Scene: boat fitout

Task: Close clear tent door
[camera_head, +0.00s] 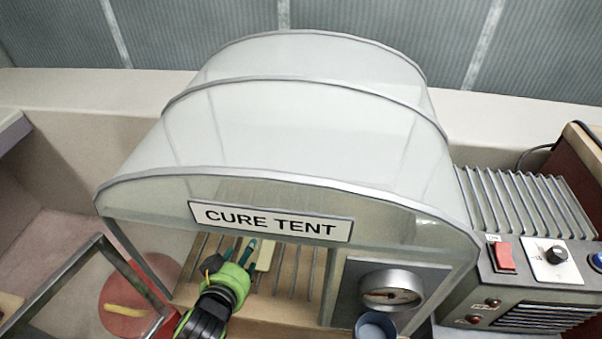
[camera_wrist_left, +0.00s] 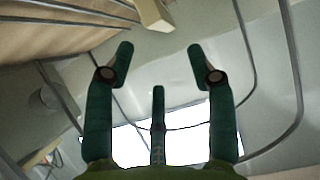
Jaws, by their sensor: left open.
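The cure tent (camera_head: 300,120) is a clear arched cover with grey ribs and a "CURE TENT" sign (camera_head: 270,222) above its front opening. A grey-edged clear door (camera_head: 137,281) stands swung open at the lower left, partly cut off by the picture's edge. My left gripper (camera_head: 240,252) is at the tent's front opening, below the sign, with its fingers over the slatted rack. In the left wrist view its green fingers (camera_wrist_left: 160,75) are spread apart with nothing between them. A pale block (camera_head: 265,255) lies on the rack just beyond the fingers; it also shows in the wrist view (camera_wrist_left: 153,13).
A round gauge (camera_head: 391,289) sits at the right of the tent's front, with a blue cup (camera_head: 375,326) before it. A heater box (camera_head: 525,270) with a red switch stands to the right. A red disc (camera_head: 125,312) bearing a yellow piece lies behind the door.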

